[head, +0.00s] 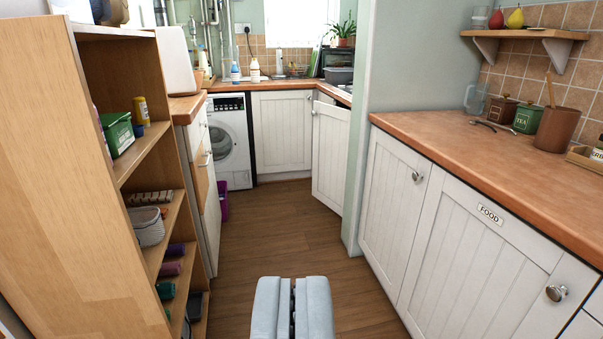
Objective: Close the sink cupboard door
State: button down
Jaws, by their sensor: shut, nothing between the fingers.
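A white panelled cupboard door (330,158) stands ajar at the far end of the room, left of the green wall end. It looks to be the sink cupboard door, swung out over the floor; its lower right edge is hidden by the wall end. The sink itself cannot be made out clearly. My gripper (293,282) is at the bottom middle, its two pale fingers together and empty. It is far from the door, over the wooden floor.
A wooden shelf unit (55,150) stands close on the left, with drawers (205,180) beyond it. White cupboards (480,240) under a worktop (440,140) line the right. A purple bin (223,200) is by the washing machine (229,140). The wooden floor (270,225) between is clear.

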aim_at(332, 123)
jog(key=i, duration=1.75)
jog(key=i+u, duration=0.1)
jog(key=i, duration=0.6)
jog(key=i+l+u, duration=0.1)
jog(key=i, duration=0.6)
jog(key=i+l+u, duration=0.1)
jog(key=i, duration=0.6)
jog(key=l, duration=0.1)
